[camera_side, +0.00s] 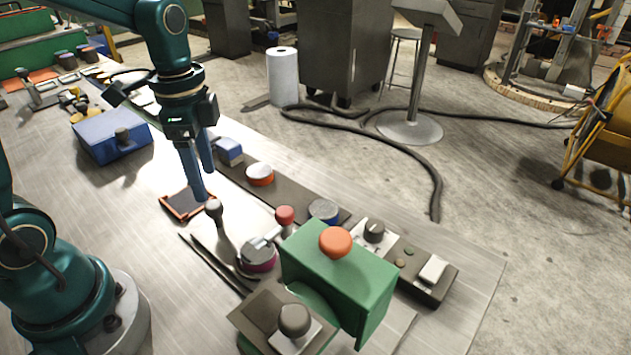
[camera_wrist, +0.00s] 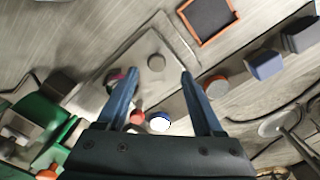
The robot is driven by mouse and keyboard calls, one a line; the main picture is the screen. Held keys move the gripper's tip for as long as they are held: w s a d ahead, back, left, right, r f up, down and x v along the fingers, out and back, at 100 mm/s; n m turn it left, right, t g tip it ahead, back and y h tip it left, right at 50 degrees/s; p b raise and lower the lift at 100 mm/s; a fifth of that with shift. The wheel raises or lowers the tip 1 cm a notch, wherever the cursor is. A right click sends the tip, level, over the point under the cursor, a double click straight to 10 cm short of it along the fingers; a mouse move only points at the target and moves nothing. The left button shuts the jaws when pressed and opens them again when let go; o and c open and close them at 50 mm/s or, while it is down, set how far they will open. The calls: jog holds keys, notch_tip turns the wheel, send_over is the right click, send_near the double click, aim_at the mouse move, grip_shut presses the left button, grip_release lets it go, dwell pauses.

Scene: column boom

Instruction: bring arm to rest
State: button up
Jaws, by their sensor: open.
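My gripper (camera_side: 205,188) hangs from my teal arm above the table in the side view, its two blue fingers pointing down. In the wrist view the fingers (camera_wrist: 160,85) are spread well apart, with nothing held between them. Beneath, a grey round-topped knob (camera_side: 214,208) stands on a plate; it also shows between the fingers in the wrist view (camera_wrist: 156,62). An orange-rimmed dark square tray (camera_side: 186,203) lies close to the fingertips in the side view.
A green box with an orange button (camera_side: 335,242) stands at the front right. A red knob (camera_side: 285,215), an orange-and-white round button (camera_side: 260,174) and a blue block (camera_side: 229,151) line the table. A blue box (camera_side: 110,137) sits at the left. Bare tabletop (camera_side: 110,205) lies left of my gripper.

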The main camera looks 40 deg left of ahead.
jog(key=shift+d+r, duration=0.1)
jog(key=shift+r, duration=0.15)
jog(key=s+d+r+n+t, duration=0.4)
jog(key=s+n, duration=0.3)
jog(key=n, duration=0.2)
jog(key=shift+s+d+r+t, duration=0.15)
jog(key=shift+d+r+t, duration=0.2)
jog(key=shift+d+t, duration=0.5)
dwell(0.8)
